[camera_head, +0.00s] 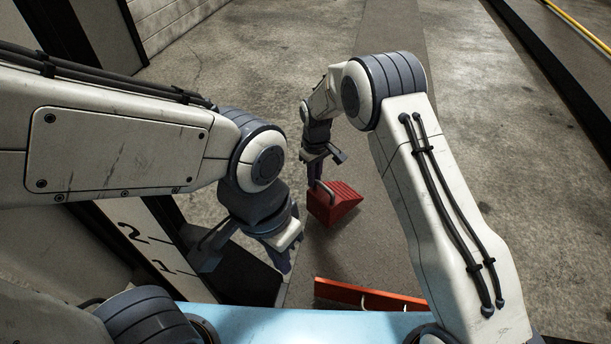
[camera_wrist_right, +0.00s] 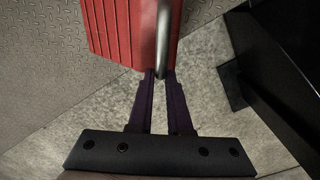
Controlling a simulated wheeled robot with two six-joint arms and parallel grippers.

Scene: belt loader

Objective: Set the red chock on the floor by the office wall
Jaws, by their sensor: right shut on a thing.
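The red chock (camera_head: 335,203) is a ribbed wedge with a grey metal handle. It also shows at the top of the right wrist view (camera_wrist_right: 118,30). My right gripper (camera_head: 316,182) is shut on the chock's handle (camera_wrist_right: 162,40); the fingers meet at the bar in the wrist view (camera_wrist_right: 160,74). The head view does not make clear whether the chock touches the floor. My left gripper (camera_head: 284,264) hangs lower and nearer, left of the chock and apart from it. I cannot tell how far its fingers are apart.
A pale block wall (camera_head: 178,20) stands at the upper left. A textured metal strip (camera_wrist_right: 35,75) borders bare concrete (camera_wrist_right: 205,75). A black structure (camera_wrist_right: 275,70) stands at the right of the wrist view. An orange-red bar (camera_head: 365,294) lies near the bottom. Open floor (camera_head: 500,150) lies right.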

